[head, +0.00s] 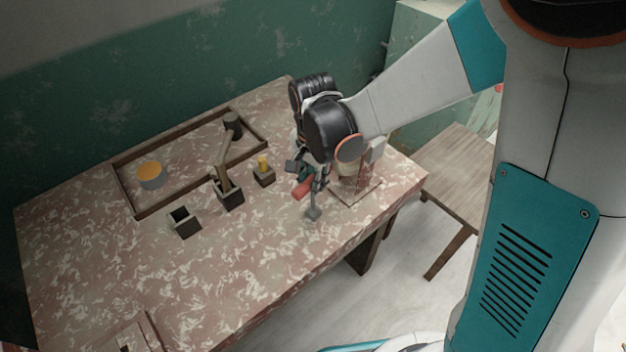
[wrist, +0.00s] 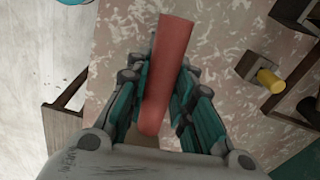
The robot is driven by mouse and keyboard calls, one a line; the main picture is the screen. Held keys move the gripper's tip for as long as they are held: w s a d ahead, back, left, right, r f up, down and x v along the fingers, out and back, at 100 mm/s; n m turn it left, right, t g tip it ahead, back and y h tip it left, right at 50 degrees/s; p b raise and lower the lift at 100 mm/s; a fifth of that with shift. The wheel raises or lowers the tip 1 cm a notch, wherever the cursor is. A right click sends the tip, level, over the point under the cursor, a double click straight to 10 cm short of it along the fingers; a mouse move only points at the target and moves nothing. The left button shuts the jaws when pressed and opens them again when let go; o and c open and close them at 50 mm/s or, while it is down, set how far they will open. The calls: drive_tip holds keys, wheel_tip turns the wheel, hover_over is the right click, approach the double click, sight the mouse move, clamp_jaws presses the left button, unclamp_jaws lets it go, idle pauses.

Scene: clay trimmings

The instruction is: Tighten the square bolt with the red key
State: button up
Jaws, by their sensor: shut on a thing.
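My gripper (head: 312,176) is shut on the red key (head: 303,188), near the table's right end. In the wrist view, the red handle (wrist: 168,70) lies between the fingers of my gripper (wrist: 163,92). In the head view, a grey shaft with a wider end hangs below the fingers. I cannot tell whether that end touches anything. A low wooden base (head: 356,196) with an upright part stands just right of my gripper, partly hidden by my arm. I cannot make out the square bolt in either view.
The speckled table (head: 110,245) holds an empty dark holder (head: 184,223), a holder with a wooden-handled tool (head: 229,198), and a holder with a yellow-topped piece (head: 263,165). Behind is a framed tray (head: 137,212) with an orange-topped pot (head: 150,175). The front middle is clear.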

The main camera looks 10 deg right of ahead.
drive_tip(key=shift+d+m, duration=0.1)
drive_tip(key=shift+m, duration=0.8)
drive_tip(key=m, duration=0.3)
drive_tip(key=shift+m, duration=0.3)
drive_tip(key=shift+w+r, duration=0.1)
drive_tip(key=shift+r+p, duration=1.45)
drive_tip(key=shift+r, duration=0.6)
